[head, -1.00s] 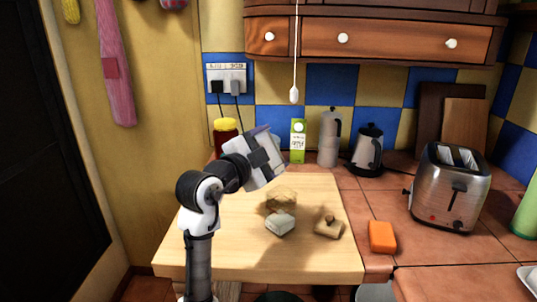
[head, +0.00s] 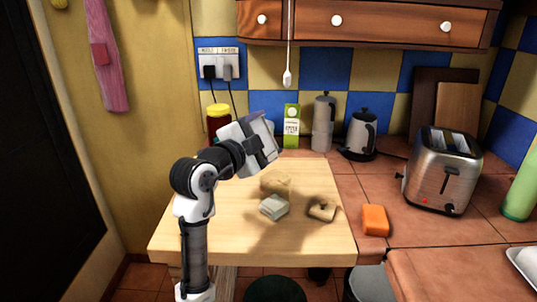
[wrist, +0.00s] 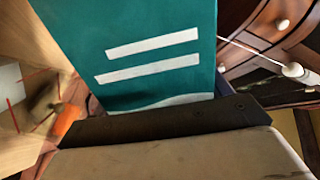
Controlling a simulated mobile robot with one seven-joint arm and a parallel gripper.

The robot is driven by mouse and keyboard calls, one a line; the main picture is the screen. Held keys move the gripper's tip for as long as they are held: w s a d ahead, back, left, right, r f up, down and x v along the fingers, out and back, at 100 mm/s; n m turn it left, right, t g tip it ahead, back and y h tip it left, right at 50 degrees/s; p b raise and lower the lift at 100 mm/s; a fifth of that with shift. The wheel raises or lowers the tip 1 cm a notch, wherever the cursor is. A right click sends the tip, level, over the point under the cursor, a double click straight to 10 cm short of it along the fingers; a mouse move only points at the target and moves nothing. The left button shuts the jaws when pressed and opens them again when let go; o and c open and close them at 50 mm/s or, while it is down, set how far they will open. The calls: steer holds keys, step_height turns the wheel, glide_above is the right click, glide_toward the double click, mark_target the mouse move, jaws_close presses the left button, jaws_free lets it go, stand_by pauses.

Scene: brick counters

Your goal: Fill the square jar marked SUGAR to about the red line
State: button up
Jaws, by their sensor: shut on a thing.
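My gripper (head: 259,150) is shut on a teal packet with white stripes (wrist: 150,45). In the head view the packet (head: 263,126) is tilted above the back of the wooden board, mostly behind the gripper. A clear square-sided jar (head: 275,181) stands on the board, below and slightly right of the gripper. A pale block-like area (head: 273,207) shows at its lower front; I cannot tell whether this is contents or a label. Red lines on a pale surface (wrist: 10,85) show at the left edge of the wrist view. The SUGAR lettering is not readable. The packet's mouth is hidden.
A small brown object (head: 322,209) lies on the board (head: 225,235), right of the jar. An orange block (head: 375,220) and a toaster (head: 443,170) are further right. A red jar with yellow lid (head: 218,122), a carton (head: 291,127) and a kettle (head: 361,135) stand behind. A cord hangs above.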

steer(key=r+m+p, duration=0.1)
steer(key=p, duration=0.4)
steer(key=shift+d+r+p, duration=0.1)
steer(key=shift+r+p, duration=0.25)
steer(key=shift+p, duration=0.05)
steer(key=p, duration=0.2)
steer(key=m+p, duration=0.1)
steer(key=p, duration=0.1)
steer(key=shift+s+d, duration=0.2)
steer(key=shift+s, duration=0.05)
steer(key=shift+s+f+p, duration=0.15)
steer(key=shift+f+p, duration=0.15)
steer(key=shift+p, duration=0.45)
steer(key=shift+f, duration=0.1)
steer(key=shift+s+d+m, duration=0.1)
steer(key=shift+d+m, duration=0.15)
steer(key=shift+m, duration=0.35)
steer(key=shift+d+r, duration=0.1)
steer(key=shift+r, duration=0.3)
stand_by(1.2)
steer(key=shift+f, duration=0.2)
stand_by(0.9)
stand_by(0.8)
